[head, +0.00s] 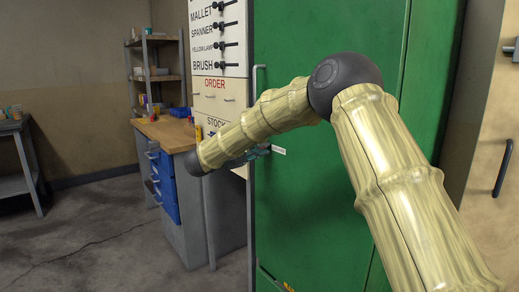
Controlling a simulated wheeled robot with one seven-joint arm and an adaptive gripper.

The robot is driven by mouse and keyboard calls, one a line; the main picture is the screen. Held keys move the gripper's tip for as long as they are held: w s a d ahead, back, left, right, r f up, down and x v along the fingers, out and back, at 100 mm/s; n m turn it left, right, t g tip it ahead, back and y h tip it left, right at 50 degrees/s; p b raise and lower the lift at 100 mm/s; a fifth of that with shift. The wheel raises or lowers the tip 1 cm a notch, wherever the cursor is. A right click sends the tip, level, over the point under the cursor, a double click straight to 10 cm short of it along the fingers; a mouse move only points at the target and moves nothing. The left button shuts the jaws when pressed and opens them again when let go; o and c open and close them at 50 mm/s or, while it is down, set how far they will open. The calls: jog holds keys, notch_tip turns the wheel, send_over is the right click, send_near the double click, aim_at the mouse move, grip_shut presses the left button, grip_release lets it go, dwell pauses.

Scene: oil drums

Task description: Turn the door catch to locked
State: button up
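A tall green door (300,220) fills the middle of the head view, with a grey upright bar (256,80) at its left edge. A small white tag (278,150) shows on the door. Just left of it is a small teal and dark part (258,152), mostly behind my arm; I cannot tell whether this is the door catch or part of my gripper. My fingers cannot be made out, and the catch's position cannot be read.
Left of the door, a white board (216,18) lists tool names with dark knobs. A wooden-topped bench (165,133) with blue drawers stands beyond, with a shelf rack (142,80) behind. A grey table (15,130) is at far left. The floor between is clear.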

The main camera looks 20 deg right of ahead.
jog(key=shift+o, duration=0.6)
jog(key=shift+a, duration=0.15)
jog(key=v, duration=1.1)
jog(key=shift+s+a, duration=0.15)
jog(key=shift+a, duration=0.2)
